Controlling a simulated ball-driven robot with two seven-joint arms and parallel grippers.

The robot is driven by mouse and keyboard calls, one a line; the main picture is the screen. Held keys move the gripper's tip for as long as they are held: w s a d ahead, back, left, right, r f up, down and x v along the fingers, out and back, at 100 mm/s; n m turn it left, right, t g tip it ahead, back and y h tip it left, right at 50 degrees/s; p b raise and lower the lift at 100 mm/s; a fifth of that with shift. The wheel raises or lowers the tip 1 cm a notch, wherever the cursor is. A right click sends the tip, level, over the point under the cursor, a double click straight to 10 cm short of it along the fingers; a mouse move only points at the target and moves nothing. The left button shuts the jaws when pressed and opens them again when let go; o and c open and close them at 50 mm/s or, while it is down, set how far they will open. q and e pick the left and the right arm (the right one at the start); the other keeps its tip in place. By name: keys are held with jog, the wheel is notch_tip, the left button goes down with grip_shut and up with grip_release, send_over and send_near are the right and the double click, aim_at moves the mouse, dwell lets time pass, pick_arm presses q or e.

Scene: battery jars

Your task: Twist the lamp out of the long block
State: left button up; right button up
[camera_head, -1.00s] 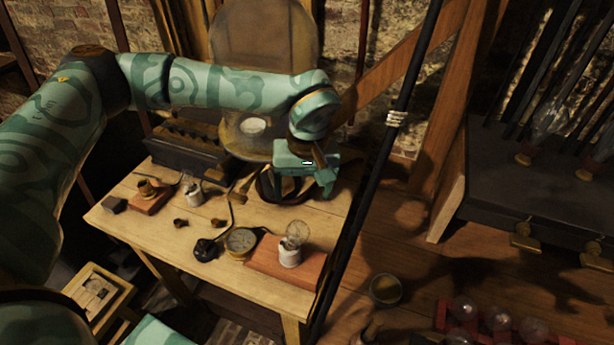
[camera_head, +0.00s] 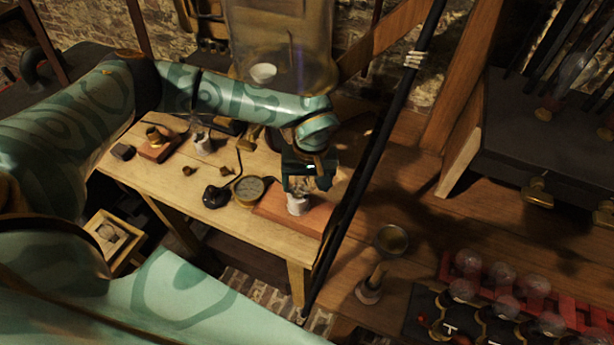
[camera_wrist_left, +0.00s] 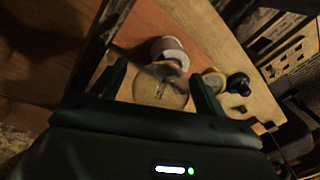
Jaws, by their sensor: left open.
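The long block (camera_head: 318,219) is a flat reddish wooden block at the right front of the wooden table. A white socket (camera_head: 298,207) stands on it; it also shows in the left wrist view (camera_wrist_left: 170,47). The lamp is a clear glass bulb, seen in the left wrist view (camera_wrist_left: 158,90) in front of the socket. In the head view the gripper mostly covers the lamp. My left gripper (camera_head: 303,186) is open above the socket. In the left wrist view its two fingers lie on either side of the bulb; I cannot tell whether they touch it. My right gripper is not seen.
A round brass dial (camera_head: 250,191) and a small black piece (camera_head: 215,196) sit left of the block. A smaller block with a brass fitting (camera_head: 157,146) stands at the table's far left. A dark pole (camera_head: 375,165) slants close past the table's right edge.

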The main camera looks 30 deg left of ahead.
pick_arm(q)
jog(key=c, duration=1.2)
jog(key=shift+o, duration=0.2)
jog(key=n+h, duration=0.1)
jog(key=a+n+p, duration=0.1)
jog(key=n, duration=0.1)
jog(key=shift+s+a+r+n+t+h, duration=0.1)
jog(key=shift+a+n+t+h, duration=0.2)
jog(key=shift+h, duration=0.1)
jog(key=n, duration=0.1)
jog(key=n+t+h, duration=0.1)
jog(key=shift+a+n, duration=0.3)
jog(key=shift+n, duration=0.1)
